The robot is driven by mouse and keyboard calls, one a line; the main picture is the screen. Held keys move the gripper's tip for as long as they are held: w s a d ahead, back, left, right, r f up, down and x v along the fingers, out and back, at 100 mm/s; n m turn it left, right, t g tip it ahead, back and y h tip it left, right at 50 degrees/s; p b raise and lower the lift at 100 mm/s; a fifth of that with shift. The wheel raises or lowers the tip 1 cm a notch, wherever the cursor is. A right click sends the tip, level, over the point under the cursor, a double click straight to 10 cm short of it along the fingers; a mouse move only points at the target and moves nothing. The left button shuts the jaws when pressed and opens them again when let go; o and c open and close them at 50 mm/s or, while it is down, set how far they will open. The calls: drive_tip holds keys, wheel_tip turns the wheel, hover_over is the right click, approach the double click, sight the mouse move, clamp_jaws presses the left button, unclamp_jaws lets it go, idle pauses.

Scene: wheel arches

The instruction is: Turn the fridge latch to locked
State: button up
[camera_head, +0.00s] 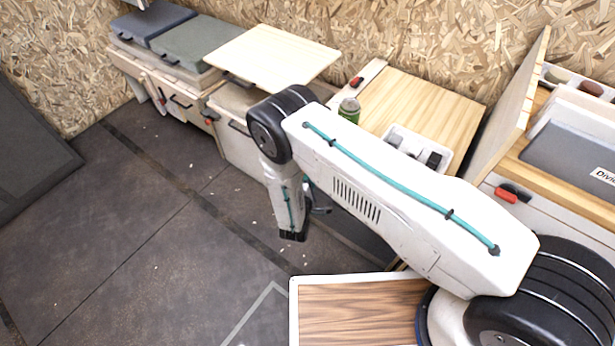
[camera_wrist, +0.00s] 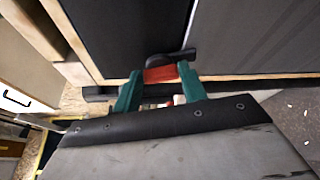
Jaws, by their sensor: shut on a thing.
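In the wrist view, the fridge latch (camera_wrist: 160,75) is a red piece with a black bar (camera_wrist: 176,57) along its upper side. It sits at the edge of a dark grey panel (camera_wrist: 120,35), which looks like the fridge front. The green fingers of my gripper (camera_wrist: 161,78) stand on either side of the red piece and are shut on it. The black bar lies slightly aslant in this view. In the head view my arm reaches down in front of the low cabinets, and I cannot make out the held latch there.
In the head view, a wooden counter (camera_head: 425,105) holds a green can (camera_head: 349,110) and a white tray (camera_head: 448,160). Other red-and-black latches show, one on the right cabinet (camera_head: 507,195). A wood-topped board (camera_head: 350,312) stands near my base. The floor at left (camera_head: 110,215) is clear.

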drive_tip(key=shift+w+f+m+t, duration=0.1)
drive_tip(key=shift+m+t, duration=0.5)
drive_tip(key=shift+m, duration=0.7)
drive_tip(key=o, duration=1)
drive_tip(key=shift+d, duration=0.1)
drive_tip(key=shift+f, duration=0.1)
drive_tip(key=v, duration=0.8)
